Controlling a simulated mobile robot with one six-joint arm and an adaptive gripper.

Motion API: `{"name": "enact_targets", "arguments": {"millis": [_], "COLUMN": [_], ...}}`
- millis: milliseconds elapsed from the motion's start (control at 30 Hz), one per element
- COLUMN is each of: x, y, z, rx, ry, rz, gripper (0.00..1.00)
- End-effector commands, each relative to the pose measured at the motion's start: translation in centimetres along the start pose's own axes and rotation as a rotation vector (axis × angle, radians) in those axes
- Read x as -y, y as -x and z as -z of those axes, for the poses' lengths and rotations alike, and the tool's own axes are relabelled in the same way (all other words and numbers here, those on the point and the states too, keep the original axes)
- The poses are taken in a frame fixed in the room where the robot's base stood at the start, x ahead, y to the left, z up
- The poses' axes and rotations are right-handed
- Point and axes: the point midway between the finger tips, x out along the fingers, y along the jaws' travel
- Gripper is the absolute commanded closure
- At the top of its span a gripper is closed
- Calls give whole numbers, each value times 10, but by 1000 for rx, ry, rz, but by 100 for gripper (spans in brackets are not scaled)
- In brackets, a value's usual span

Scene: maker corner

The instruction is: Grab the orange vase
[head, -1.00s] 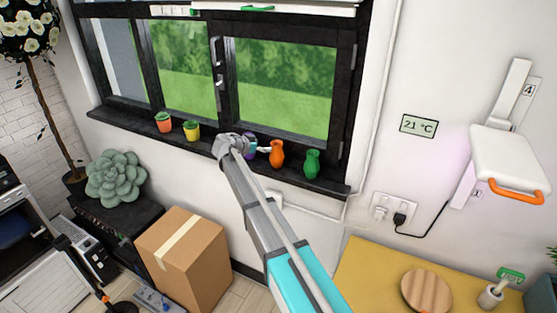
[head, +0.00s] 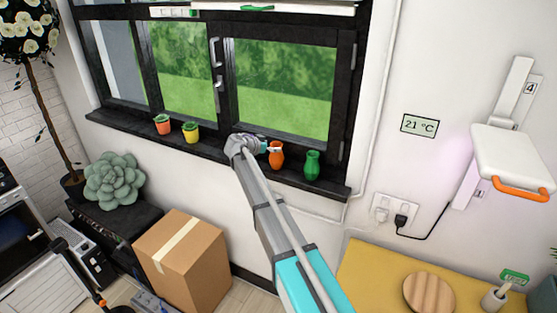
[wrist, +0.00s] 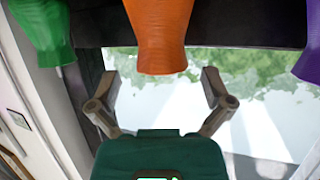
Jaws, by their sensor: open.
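The orange vase (head: 276,156) stands on the dark window sill between my gripper and a green vase. In the wrist view the orange vase (wrist: 160,35) shows at the top middle, in line with the gap between the fingers. My gripper (head: 268,148) is just left of the vase in the head view, partly hidden by my arm. In the wrist view my gripper (wrist: 160,90) is open and empty, with one finger to each side. I cannot tell whether the fingers reach around the vase.
A green vase (head: 312,164) stands right of the orange one, and in the wrist view it is at top left (wrist: 42,30). A purple vase (wrist: 308,55) is at the wrist view's right. Two small pots (head: 191,132) stand farther left on the sill (head: 215,152). The window is behind.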

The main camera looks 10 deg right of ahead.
Motion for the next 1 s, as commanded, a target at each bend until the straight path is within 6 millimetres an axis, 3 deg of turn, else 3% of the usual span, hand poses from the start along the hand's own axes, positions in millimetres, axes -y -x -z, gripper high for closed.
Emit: {"name": "enact_targets", "arguments": {"millis": [267, 867, 1000], "x": [1, 1, 1], "y": [-28, -29, -29], "z": [-1, 0, 0], "rx": [0, 0, 0], "ry": [-1, 0, 0], "rz": [0, 2, 2], "gripper": [0, 0, 24]}}
